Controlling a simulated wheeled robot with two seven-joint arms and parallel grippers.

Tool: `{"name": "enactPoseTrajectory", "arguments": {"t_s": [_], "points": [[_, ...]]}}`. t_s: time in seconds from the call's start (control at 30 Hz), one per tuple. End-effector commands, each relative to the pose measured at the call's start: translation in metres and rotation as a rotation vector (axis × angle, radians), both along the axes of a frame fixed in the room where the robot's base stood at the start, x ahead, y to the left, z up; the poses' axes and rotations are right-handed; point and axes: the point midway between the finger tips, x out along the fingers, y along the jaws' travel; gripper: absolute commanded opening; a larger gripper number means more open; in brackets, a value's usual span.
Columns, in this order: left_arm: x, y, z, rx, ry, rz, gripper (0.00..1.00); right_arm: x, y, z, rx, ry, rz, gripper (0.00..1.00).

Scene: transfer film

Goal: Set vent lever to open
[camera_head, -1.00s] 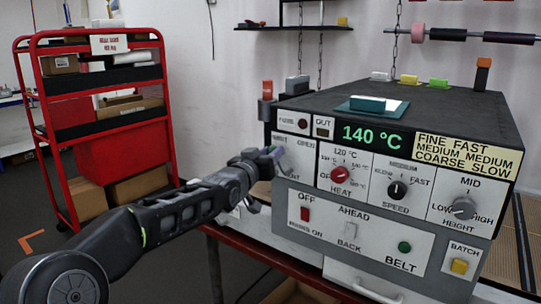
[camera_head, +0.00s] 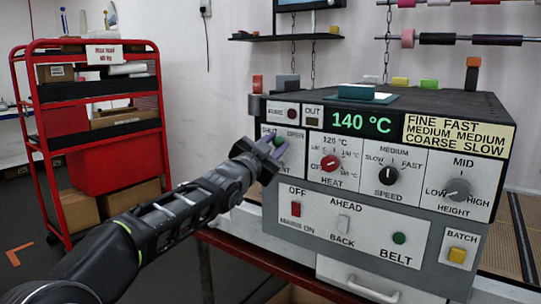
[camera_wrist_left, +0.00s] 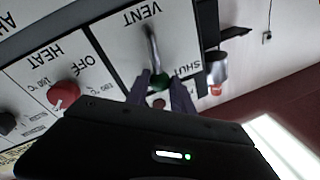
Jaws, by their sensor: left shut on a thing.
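The vent lever is a thin metal stick with a green knob on the vent panel (camera_head: 294,160) at the machine's left front. In the left wrist view, which is upside down, the lever (camera_wrist_left: 152,48) runs from its pivot near the word VENT to the knob (camera_wrist_left: 158,81). The lever stands roughly upright on the panel, between the SHUT and OPEN marks. My left gripper (camera_head: 277,144) is shut on the green knob; its fingers flank it in the wrist view (camera_wrist_left: 160,88). The OPEN mark is hidden in the wrist view. My right gripper is not in view.
The red heat knob (camera_head: 330,163) and black speed knob (camera_head: 387,175) lie right of the vent panel. The display (camera_head: 361,123) reads 140 °C. A red trolley (camera_head: 96,165) stands at the left, and a grey block (camera_head: 288,84) is behind the panel's top.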

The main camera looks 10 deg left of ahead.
Motion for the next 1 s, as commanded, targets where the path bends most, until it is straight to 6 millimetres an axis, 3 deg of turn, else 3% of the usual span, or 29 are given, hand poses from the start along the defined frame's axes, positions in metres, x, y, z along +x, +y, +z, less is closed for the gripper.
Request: {"name": "enactPoseTrajectory", "arguments": {"t_s": [0.1,0.43,1.0], "points": [[-0.003,-0.007,-0.006,0.099,-0.039,-0.001,0.0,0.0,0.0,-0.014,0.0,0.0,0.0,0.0],[-0.008,-0.019,-0.01,0.298,-0.117,-0.001,0.0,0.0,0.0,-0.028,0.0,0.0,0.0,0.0],[-0.009,-0.023,-0.011,0.359,-0.14,-0.002,0.0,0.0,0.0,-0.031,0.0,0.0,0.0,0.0]]}}
